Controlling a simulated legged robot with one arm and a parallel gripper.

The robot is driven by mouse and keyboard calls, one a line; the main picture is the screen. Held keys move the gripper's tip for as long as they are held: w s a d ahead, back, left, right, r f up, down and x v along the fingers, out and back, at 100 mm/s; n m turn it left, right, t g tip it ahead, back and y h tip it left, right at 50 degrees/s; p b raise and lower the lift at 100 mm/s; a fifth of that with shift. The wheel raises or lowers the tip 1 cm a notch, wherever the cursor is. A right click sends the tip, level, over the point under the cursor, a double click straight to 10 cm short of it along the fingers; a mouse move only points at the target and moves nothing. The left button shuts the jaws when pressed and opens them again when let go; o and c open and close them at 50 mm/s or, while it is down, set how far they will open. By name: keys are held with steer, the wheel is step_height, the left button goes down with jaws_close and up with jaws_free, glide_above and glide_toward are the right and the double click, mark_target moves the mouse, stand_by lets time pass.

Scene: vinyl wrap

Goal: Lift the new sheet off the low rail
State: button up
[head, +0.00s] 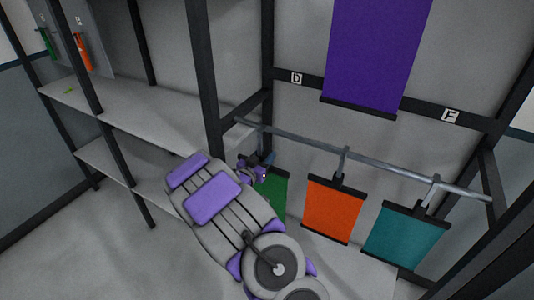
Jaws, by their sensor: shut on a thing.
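Three sheets hang from the low rail (365,157): a green sheet (277,192) at left, an orange sheet (332,210) in the middle and a teal sheet (404,238) at right. Each of the orange and teal sheets has a dark top bar and a metal hook over the rail. My gripper (265,168) is at the top of the green sheet, just below the rail, and is shut on it. My arm hides the green sheet's left and lower parts and most of its hanger. The exact grip point is too small to make out.
A large purple sheet (376,50) hangs higher up, in front of a dark crossbar (425,109) with labels D and F. Dark posts frame the rail on both sides. Grey shelves (150,115) stand at left. A green and an orange tool (83,53) hang at the upper left.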

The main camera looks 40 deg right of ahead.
steer(key=v, duration=0.7)
steer(key=shift+a, duration=0.3)
steer(key=shift+s, duration=0.1)
stand_by(0.6)
